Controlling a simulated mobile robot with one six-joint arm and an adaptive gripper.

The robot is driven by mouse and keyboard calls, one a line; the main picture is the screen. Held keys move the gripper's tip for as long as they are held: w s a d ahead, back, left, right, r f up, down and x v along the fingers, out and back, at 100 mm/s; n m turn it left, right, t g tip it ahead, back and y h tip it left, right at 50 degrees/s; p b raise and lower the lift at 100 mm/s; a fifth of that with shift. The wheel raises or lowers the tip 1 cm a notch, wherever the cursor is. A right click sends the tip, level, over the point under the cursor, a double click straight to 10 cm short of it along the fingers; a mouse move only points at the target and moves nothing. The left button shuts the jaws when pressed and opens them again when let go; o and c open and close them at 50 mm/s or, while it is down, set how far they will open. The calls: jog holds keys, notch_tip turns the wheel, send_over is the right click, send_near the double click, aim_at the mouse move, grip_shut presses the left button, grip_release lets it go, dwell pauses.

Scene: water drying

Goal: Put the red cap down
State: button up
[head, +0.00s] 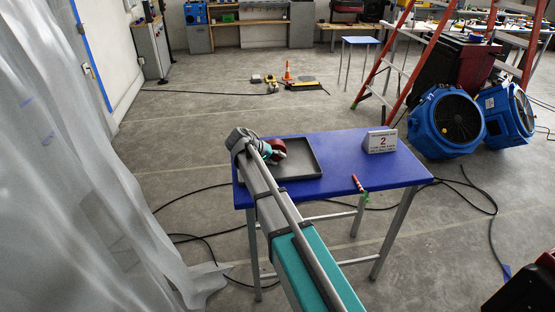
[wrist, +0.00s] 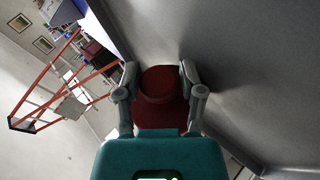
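The red cap (head: 278,146) is round and dark red, and it shows at the left part of the grey tray (head: 308,173) on the blue table. My gripper (head: 268,152) reaches over the tray's left side. In the wrist view the cap (wrist: 160,95) sits between the two grey fingers of my gripper (wrist: 159,76), one finger against each side. The tray's grey surface (wrist: 240,70) fills the right of that view, close to the cap. I cannot tell whether the cap touches the tray floor. My arm hides the tray's left part in the head view.
On the blue table (head: 335,150) stand a white sign marked 2 (head: 381,142) and a small red and green tool (head: 359,186) near the front edge. Blue fans (head: 447,124) and a red ladder (head: 395,65) stand behind right. A translucent curtain (head: 70,170) hangs at left.

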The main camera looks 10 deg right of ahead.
jog(key=shift+o, duration=1.2)
jog(key=shift+r, duration=0.2)
jog(key=p+v, duration=0.8)
jog(key=v, duration=0.4)
jog(key=shift+s+d, duration=0.1)
jog(key=s+d+f+y, duration=0.1)
jog(key=s+d, duration=0.1)
jog(key=s, duration=0.1)
jog(key=s+d+f+g+y, duration=0.1)
jog(key=s+d, duration=0.2)
jog(key=s, duration=0.1)
jog(key=s+d+f+g+y, duration=0.1)
jog(key=s+d+f, duration=0.1)
jog(key=s+d, duration=0.1)
jog(key=shift+s+y, duration=0.4)
jog(key=shift+s, duration=0.3)
jog(key=s+d+f+g+y, duration=0.1)
jog(key=s+y, duration=0.4)
jog(key=s, duration=0.8)
jog(key=shift+s+d+f+n+y, duration=0.35)
jog(key=shift+d+f, duration=0.3)
jog(key=shift+d, duration=0.25)
